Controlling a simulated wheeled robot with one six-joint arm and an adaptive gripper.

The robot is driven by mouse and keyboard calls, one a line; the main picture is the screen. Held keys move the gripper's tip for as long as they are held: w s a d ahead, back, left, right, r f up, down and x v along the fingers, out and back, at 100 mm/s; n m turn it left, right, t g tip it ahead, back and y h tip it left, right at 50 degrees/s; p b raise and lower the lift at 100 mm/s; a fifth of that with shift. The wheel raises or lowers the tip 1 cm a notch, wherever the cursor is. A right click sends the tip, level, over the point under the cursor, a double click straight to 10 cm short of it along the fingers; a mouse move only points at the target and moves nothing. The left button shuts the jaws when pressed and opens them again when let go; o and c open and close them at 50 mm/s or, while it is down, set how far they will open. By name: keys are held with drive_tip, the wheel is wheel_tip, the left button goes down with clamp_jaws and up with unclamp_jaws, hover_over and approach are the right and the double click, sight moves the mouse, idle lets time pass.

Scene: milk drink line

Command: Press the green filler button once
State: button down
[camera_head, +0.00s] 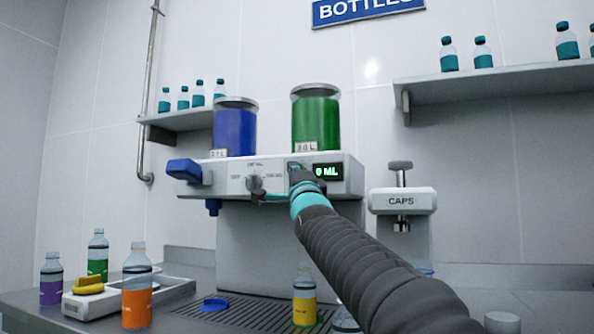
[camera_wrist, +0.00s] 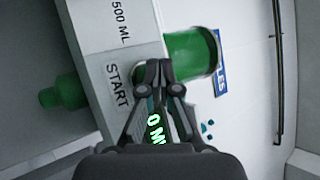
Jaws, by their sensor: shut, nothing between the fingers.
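The filler machine (camera_head: 225,181) has a white front panel with a display (camera_head: 327,171) that reads 0 ML in green. In the wrist view a START label (camera_wrist: 118,86) sits beside my gripper (camera_wrist: 160,68). My gripper is shut and empty, its tips at the panel close to START. The green button is mostly hidden behind the fingers; I cannot tell whether the tips touch it. In the head view my gripper (camera_head: 297,178) covers the panel just left of the display.
A dial (camera_head: 255,185) and a blue lever (camera_head: 184,170) are left of my gripper. Blue (camera_head: 235,130) and green (camera_head: 316,122) tanks stand on top. A yellow bottle (camera_head: 304,300) stands on the grate below. A caps dispenser (camera_head: 402,200) is at the right. Several bottles stand left.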

drive_tip(key=shift+w+d, duration=0.1)
drive_tip(key=shift+w, duration=0.25)
idle(0.4)
idle(0.3)
drive_tip(key=shift+s+a+b, duration=0.25)
drive_tip(key=shift+s+b, duration=0.2)
drive_tip(key=shift+s, duration=0.35)
drive_tip(key=shift+s, duration=0.1)
drive_tip(key=shift+s+a+b, duration=0.2)
drive_tip(key=shift+s+a, duration=0.1)
drive_tip(key=shift+s, duration=0.45)
drive_tip(key=shift+s+a+b, duration=0.25)
drive_tip(key=shift+s+a, duration=0.05)
drive_tip(key=shift+s, duration=0.5)
drive_tip(key=shift+s+a+b, duration=0.2)
drive_tip(key=shift+s+a, duration=0.1)
drive_tip(key=shift+s, duration=0.45)
